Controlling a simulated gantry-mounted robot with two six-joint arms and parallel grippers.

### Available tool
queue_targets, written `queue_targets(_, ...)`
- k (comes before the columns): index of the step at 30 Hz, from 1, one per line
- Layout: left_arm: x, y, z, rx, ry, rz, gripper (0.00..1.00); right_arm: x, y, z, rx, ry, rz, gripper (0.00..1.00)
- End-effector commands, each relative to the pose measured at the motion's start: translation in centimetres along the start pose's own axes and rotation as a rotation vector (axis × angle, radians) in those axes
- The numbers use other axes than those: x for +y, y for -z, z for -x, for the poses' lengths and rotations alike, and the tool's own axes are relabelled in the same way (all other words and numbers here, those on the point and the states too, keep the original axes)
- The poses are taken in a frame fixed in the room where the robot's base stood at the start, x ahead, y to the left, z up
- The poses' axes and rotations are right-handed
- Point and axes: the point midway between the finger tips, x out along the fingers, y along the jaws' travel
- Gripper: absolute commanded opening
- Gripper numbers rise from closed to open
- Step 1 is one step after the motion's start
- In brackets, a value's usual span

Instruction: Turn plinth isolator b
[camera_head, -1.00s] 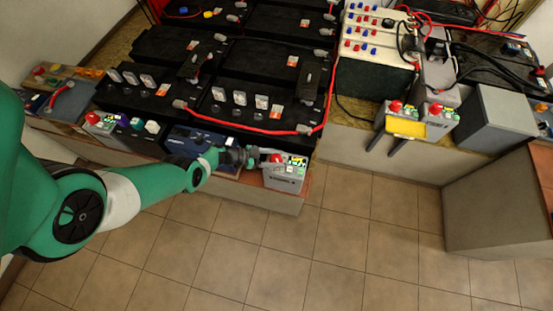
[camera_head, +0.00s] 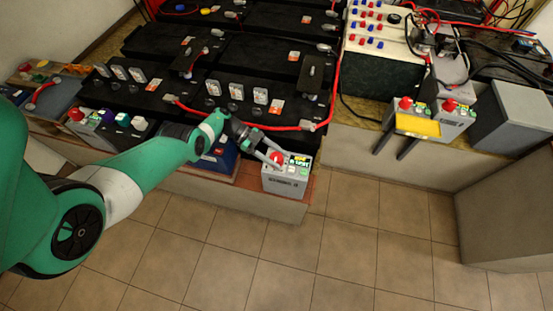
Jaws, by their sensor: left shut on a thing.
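A grey box with a red rotary knob (camera_head: 276,158) on top stands at the right end of the low front ledge; I take it as plinth isolator b (camera_head: 286,187). Its front has dark lettering too small to read surely, and its top has green and yellow labels. My left gripper (camera_head: 271,155) reaches it from the upper left and is shut on the red knob. The fingers partly hide the knob, so its exact angle is unclear. My right gripper is not in view.
Black batteries (camera_head: 262,58) with a red cable (camera_head: 290,127) stand just behind the box. Other boxes with red knobs stand at the left (camera_head: 78,115) and on the right bench (camera_head: 452,110), near a yellow plate (camera_head: 418,125). The tiled floor (camera_head: 330,240) in front is clear.

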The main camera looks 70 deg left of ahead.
Motion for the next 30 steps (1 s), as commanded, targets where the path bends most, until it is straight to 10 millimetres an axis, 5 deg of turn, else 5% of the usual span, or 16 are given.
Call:
queue_targets(11, 0.1, 0.1, 0.0, 0.000, -0.007, -0.002, 0.02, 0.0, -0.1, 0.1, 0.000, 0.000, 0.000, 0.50)
queue_targets(12, 0.1, 0.1, 0.0, 0.000, -0.007, -0.002, 0.59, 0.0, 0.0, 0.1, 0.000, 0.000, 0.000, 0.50)
queue_targets(17, 0.0, 0.1, 0.0, 0.000, -0.006, -0.002, 0.87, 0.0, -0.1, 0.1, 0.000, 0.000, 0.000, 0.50)
queue_targets(30, 0.1, 1.6, 0.6, -0.001, -0.005, -0.002, 0.87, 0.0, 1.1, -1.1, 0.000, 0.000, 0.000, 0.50)
